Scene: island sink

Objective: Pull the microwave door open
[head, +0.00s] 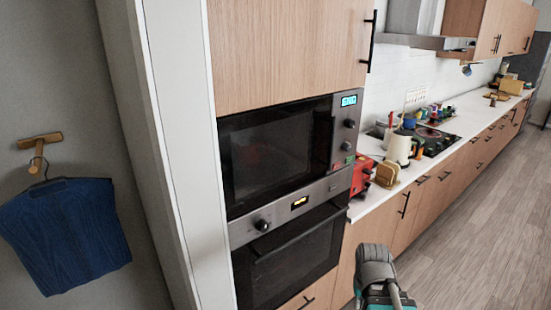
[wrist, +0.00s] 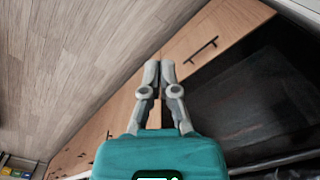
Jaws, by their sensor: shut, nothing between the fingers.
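The microwave (head: 272,150) is built into the tall wooden cabinet in the head view. Its dark door is closed, and a control strip with a lit display (head: 348,100) and knobs runs down its right side. I cannot make out a separate door handle. My gripper (wrist: 159,72) is shut and empty in the wrist view, its two fingertips together. It is in front of the lower cabinet fronts and the oven, apart from the microwave, which I cannot identify in the wrist view. In the head view my arm shows at the bottom, right of the oven; the fingertips are not discernible there.
An oven (head: 290,262) with a bar handle sits directly below the microwave. A drawer handle (wrist: 201,48) shows in the wrist view. A white counter (head: 378,200) with a kettle (head: 400,148) and red toaster-like item (head: 361,174) extends right. The wooden floor (head: 478,230) is clear.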

